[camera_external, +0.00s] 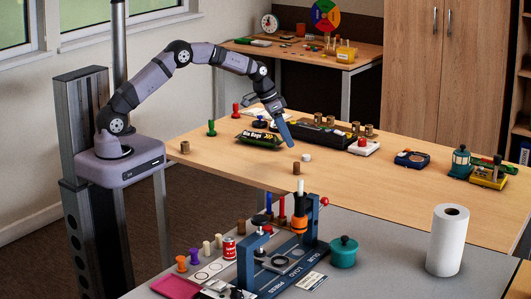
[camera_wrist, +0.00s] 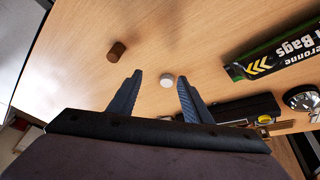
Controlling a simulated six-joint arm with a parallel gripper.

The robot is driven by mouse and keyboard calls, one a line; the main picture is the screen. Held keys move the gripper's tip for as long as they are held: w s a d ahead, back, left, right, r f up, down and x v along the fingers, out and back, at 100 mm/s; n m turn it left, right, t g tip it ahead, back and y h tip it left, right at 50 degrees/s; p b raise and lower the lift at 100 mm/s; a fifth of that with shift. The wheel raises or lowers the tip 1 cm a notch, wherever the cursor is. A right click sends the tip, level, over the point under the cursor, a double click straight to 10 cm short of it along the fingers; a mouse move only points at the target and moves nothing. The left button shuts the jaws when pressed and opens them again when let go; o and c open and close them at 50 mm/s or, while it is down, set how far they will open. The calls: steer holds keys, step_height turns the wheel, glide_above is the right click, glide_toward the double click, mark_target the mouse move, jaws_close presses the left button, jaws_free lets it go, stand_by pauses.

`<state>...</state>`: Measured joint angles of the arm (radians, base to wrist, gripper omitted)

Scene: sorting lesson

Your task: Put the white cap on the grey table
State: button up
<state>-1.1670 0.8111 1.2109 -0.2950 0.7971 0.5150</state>
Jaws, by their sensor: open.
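The white cap (camera_external: 306,157) lies on the wooden table (camera_external: 420,191), right of and below my fingertips in the outside view. In the wrist view the cap (camera_wrist: 167,80) shows between the two fingertips, a little beyond them. My gripper (camera_external: 288,140) is open and empty, pointing down above the wooden table; its two blue fingers (camera_wrist: 158,88) are spread apart in the wrist view. The grey table (camera_external: 385,265) stands in front of the wooden one and holds a blue press-like fixture (camera_external: 285,278).
A brown cork-like cylinder (camera_external: 296,168) stands close to the cap. A black and green bag box (camera_external: 260,139) lies left of my gripper. Bare grey surface lies between pot and roll.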

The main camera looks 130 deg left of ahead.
mark_target(305, 155)
steer(key=shift+w+a+f+y, duration=0.2)
steer(key=shift+a+y, duration=0.1)
steer(key=shift+a, duration=0.25)
steer(key=shift+w+a+f+y, duration=0.15)
steer(key=shift+a+y, duration=0.15)
steer(key=shift+a, duration=0.25)
steer(key=shift+a+r, duration=0.2)
steer(key=shift+a, duration=0.2)
steer(key=shift+p+x, duration=0.95)
steer(key=shift+x, duration=2.65)
steer(key=shift+w+a+r, duration=0.1)
steer(key=shift+w+a, duration=0.05)
jaws_close()
